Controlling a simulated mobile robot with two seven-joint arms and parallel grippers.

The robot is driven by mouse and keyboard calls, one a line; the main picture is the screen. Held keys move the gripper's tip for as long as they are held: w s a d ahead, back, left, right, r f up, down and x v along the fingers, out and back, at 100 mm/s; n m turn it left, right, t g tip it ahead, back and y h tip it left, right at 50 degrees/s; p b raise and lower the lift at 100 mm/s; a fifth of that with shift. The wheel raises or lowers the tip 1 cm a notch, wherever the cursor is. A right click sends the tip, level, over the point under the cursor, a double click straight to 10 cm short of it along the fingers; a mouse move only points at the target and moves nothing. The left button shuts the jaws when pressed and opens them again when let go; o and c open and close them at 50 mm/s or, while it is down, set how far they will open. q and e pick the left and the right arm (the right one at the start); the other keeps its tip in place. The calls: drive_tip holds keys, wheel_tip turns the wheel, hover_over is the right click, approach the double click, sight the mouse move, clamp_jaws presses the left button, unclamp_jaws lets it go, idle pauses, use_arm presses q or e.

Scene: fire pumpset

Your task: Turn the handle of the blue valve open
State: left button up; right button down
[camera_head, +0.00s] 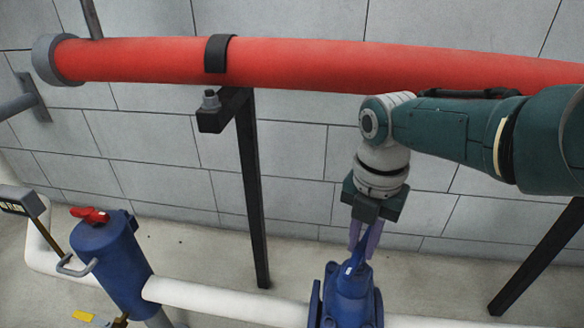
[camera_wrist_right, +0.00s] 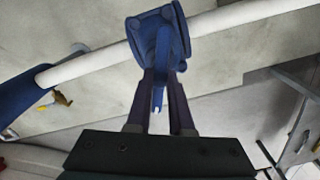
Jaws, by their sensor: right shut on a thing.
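The blue valve (camera_head: 347,300) sits on a white pipe at the bottom centre of the head view. It also shows at the top of the right wrist view (camera_wrist_right: 157,35). Its narrow blue handle (camera_wrist_right: 159,92) lies between the fingers of my right gripper (camera_wrist_right: 162,82). In the head view my right gripper (camera_head: 363,240) points down at the valve from above and is shut on the handle. The fingers partly hide the handle in the head view. My left gripper is not in view.
A white pipe (camera_head: 220,298) runs to a blue cylinder (camera_head: 110,255) with a red knob (camera_head: 90,215) at left. A large red pipe (camera_head: 300,65) crosses above on a black post (camera_head: 250,190). A grey tiled wall stands behind.

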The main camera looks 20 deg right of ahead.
sight(361, 248)
drive_tip(key=shift+n, duration=2.3)
drive_tip(key=c, duration=0.8)
unclamp_jaws()
wheel_tip(361, 248, up, 10)
drive_tip(key=p, duration=0.6)
